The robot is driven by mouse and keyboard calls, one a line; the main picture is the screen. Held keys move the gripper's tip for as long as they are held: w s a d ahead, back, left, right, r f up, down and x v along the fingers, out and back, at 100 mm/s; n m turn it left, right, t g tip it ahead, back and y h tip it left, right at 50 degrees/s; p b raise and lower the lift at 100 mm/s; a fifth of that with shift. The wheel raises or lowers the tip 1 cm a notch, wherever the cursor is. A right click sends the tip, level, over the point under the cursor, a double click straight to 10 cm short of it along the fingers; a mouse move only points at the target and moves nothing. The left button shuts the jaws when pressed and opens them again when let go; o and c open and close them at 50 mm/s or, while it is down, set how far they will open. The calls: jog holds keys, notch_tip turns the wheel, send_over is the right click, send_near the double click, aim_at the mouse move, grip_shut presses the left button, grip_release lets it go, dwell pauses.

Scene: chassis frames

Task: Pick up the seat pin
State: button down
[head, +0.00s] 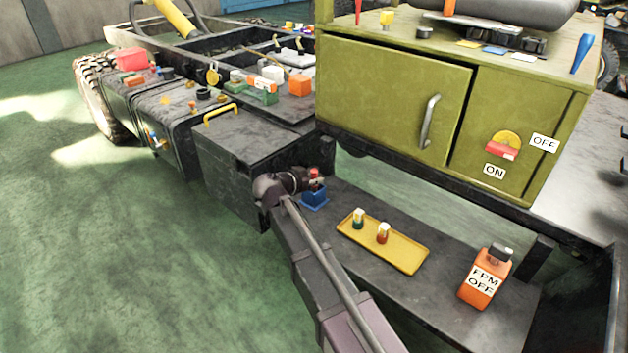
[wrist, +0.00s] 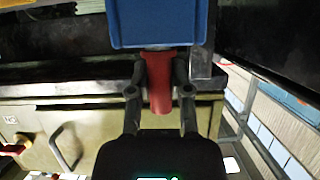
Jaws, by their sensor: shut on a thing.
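The seat pin (wrist: 159,88) is a red piece between the fingers of my gripper (wrist: 160,75) in the wrist view. My gripper is shut on it. The pin's far end meets the edge of a blue block (wrist: 160,22), with a pale collar between them. In the head view the red pin top (head: 314,173) shows above the blue block (head: 315,198), with my gripper (head: 308,182) at it from the left. The block sits on the dark chassis ledge. How far the pin sits in the block is hidden.
A yellow tray (head: 405,259) with two small capped pieces lies right of the blue block. An orange box marked "FPM OFF" (head: 483,280) stands farther right. A green cabinet (head: 385,95) rises behind. A dark box (head: 245,150) with a yellow handle is close on the left.

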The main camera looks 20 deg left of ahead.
jog(key=shift+r+p, duration=4.75)
jog(key=shift+r, duration=0.15)
